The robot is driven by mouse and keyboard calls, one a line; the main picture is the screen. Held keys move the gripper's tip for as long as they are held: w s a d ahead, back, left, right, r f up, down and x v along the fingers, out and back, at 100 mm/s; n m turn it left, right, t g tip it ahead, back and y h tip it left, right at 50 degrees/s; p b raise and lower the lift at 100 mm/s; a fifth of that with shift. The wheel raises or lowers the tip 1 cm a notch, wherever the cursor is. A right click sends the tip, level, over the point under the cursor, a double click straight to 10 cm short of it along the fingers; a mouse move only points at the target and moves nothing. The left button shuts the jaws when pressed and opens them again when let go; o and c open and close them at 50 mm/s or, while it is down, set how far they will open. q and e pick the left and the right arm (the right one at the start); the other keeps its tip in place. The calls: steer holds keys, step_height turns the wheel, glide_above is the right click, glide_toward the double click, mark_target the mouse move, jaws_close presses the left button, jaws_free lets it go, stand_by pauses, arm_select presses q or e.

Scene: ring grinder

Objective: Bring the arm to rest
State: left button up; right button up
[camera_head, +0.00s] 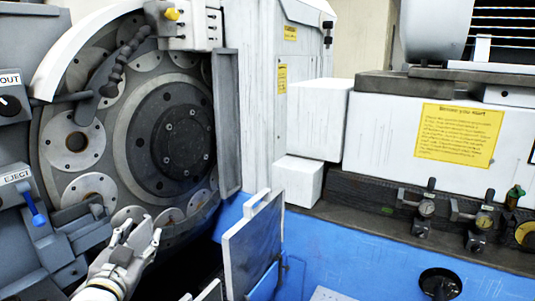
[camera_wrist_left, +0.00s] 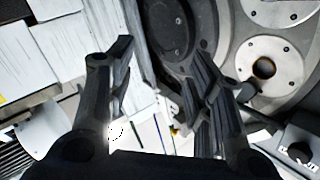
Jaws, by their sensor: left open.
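My left gripper (camera_head: 138,227) is at the lower left of the head view, in front of the lower part of the ring grinder's round rotary plate (camera_head: 125,165). Its two fingers are spread apart with nothing seen between them. In the left wrist view the gripper (camera_wrist_left: 163,65) is also open, with a dark finger on each side and an empty gap. The rotary plate shows behind it at the upper right. I cannot tell the exact gap between the fingers and the machine. My right gripper is not in view.
A control panel with an EJECT label (camera_head: 17,177) and a blue lever (camera_head: 36,212) stands left of the gripper. A grey hinged panel (camera_head: 253,246) stands to its right. A blue machine base (camera_head: 350,255) and several gauges line the right side.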

arm_select(q)
steer(key=s+d+f+g, duration=0.2)
steer(key=s+f+g, duration=0.3)
steer(key=f, duration=0.8)
steer(key=s+d+f+n+g, duration=0.1)
steer(key=s+d+f+g, duration=0.15)
steer(key=s+f, duration=0.5)
steer(key=s+d+f+g+h, duration=0.1)
steer(key=s+f+g, duration=0.3)
steer(key=s, duration=0.7)
steer(key=s+d+f+n+g, duration=0.1)
steer(key=s+d+f+g, duration=0.15)
steer(key=s+f, duration=0.5)
step_height(320, 180, down, 25)
steer(key=s+g, duration=0.1)
steer(key=s, duration=0.2)
steer(key=s+a+f, duration=0.1)
steer(key=s+f, duration=0.7)
steer(key=s+a+f+g, duration=0.1)
steer(key=s+a+f, duration=0.1)
steer(key=s+f, duration=0.5)
steer(key=shift+s+a+f+m, duration=0.3)
steer(key=shift+s+f, duration=0.1)
steer(key=shift+s, duration=0.25)
